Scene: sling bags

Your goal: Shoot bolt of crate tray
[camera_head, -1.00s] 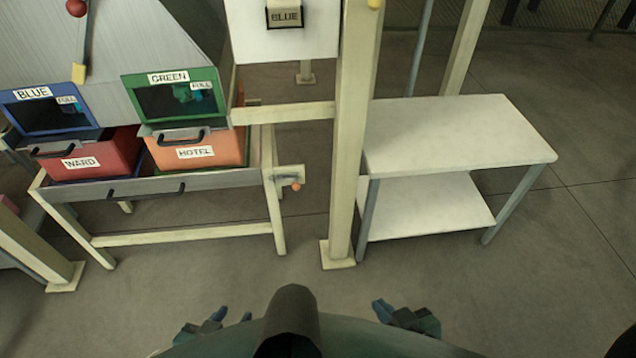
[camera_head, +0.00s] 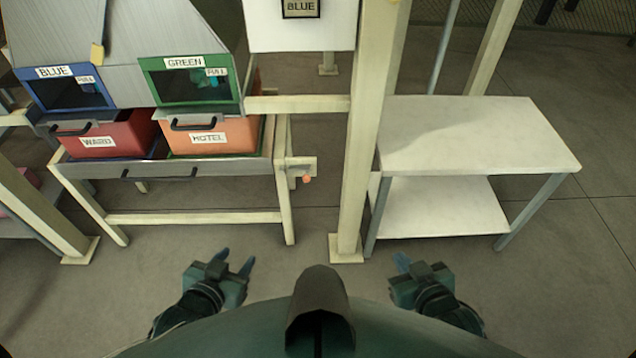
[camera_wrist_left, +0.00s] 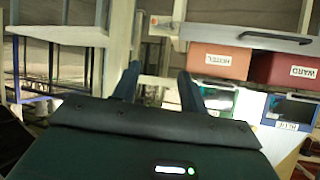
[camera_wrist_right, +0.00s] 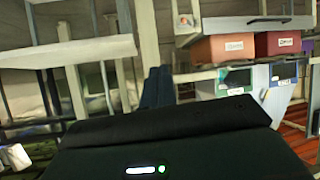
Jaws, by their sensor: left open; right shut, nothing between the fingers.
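The crate tray (camera_head: 190,168) is a grey tray with a dark handle on a cream stand, at the left in the head view. It holds a red crate labelled WARD (camera_head: 118,137) and an orange crate labelled HOTEL (camera_head: 222,136). The bolt (camera_head: 306,178), with an orange-red knob, sits on a cream plate at the tray's right end. My left gripper (camera_head: 235,260) is open and empty, in front of the stand. My right gripper (camera_head: 402,260) is shut and empty, further right in front of the white table. Both are well short of the bolt.
A cream post (camera_head: 362,140) stands between the stand and a white two-level table (camera_head: 480,135). The floor (camera_head: 330,215) in front is clear.

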